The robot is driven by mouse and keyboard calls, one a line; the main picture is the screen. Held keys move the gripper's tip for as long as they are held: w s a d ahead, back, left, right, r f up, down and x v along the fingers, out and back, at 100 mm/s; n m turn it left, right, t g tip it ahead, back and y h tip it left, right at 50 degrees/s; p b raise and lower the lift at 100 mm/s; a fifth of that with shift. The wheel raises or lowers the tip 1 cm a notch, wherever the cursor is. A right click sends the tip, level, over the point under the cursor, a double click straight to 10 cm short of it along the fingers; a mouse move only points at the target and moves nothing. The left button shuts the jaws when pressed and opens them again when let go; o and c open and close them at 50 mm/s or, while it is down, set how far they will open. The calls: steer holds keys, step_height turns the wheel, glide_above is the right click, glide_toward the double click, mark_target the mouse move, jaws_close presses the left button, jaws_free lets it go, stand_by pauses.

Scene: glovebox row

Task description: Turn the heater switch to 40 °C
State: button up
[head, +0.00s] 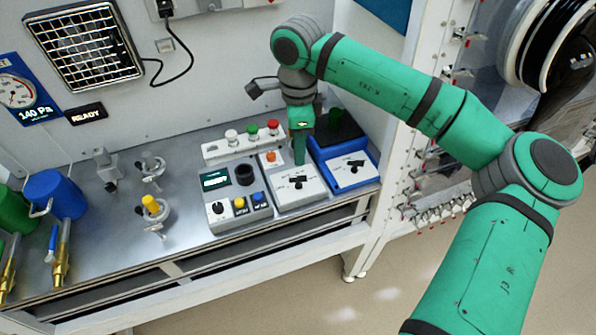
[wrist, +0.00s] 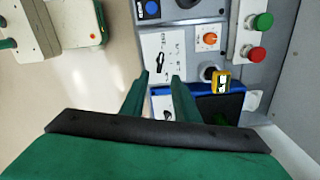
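A white-topped control box (head: 300,190) has a black pointer knob (head: 296,182) with marks around it and an orange knob (head: 270,157). The marks are too small to read, so I cannot confirm which is the heater switch or its setting. The black knob also shows in the wrist view (wrist: 160,62), just beyond the fingertips and roughly in line with the gap between them. My gripper (wrist: 162,75) is open and empty, its two green fingers apart. In the head view my gripper (head: 300,160) points down above the white-topped box.
A blue box (head: 345,178) with another black knob (head: 355,163) stands close at the right. A grey box (head: 232,200) with a display, a knob and buttons stands at the left. Red, green and white buttons (head: 252,132) line the back. A white frame post (head: 385,170) stands right.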

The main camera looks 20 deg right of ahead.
mark_target(298, 177)
step_height(298, 177, down, 10)
steer(key=shift+r, duration=0.25)
jaws_close()
